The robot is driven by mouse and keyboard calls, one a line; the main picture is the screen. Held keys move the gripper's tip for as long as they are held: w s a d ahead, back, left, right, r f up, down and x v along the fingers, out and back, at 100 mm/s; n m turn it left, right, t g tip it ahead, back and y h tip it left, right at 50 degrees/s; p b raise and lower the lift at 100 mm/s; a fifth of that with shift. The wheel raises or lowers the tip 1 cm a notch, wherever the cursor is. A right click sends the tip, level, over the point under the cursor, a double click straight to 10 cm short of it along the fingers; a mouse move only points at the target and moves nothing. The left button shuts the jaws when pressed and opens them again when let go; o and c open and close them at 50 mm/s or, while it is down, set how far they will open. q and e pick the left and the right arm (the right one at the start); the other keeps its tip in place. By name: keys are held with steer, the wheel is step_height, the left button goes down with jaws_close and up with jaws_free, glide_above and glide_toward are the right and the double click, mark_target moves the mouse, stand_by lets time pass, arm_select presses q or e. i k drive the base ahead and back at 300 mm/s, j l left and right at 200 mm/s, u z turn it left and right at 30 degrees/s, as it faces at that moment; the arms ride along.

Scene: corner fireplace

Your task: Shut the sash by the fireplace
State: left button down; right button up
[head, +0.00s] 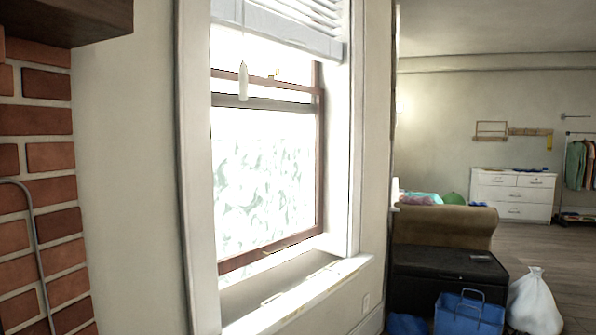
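The window sash (270,250) by the brick fireplace has a reddish-brown frame around a bright pane with a pale leafy pattern. Its bottom rail sits above the white sill (300,292), with a bright strip showing beneath it, so the sash looks slightly raised. A brown rail with a small latch (276,74) lies a little above a grey cross rail (262,104). Neither of my grippers is in view.
White blinds (285,22) hang over the window top with a pull (243,80). The brick fireplace (40,215) is at left. A black chest (440,272), blue basket (469,314) and white bag (534,302) stand at right. Floor beyond is open.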

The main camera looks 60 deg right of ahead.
mark_target(227, 264)
steer(key=z, duration=1.9)
steer(key=i+l+u, duration=0.15)
steer(key=u, duration=0.3)
steer(key=i+l+u, duration=0.1)
steer(key=u, duration=0.35)
steer(key=l+u, duration=0.4)
steer(key=i+l+u, duration=0.1)
steer(key=l+u, duration=0.25)
steer(key=l, duration=0.65)
steer(key=l+u, duration=0.35)
steer(key=l, duration=0.6)
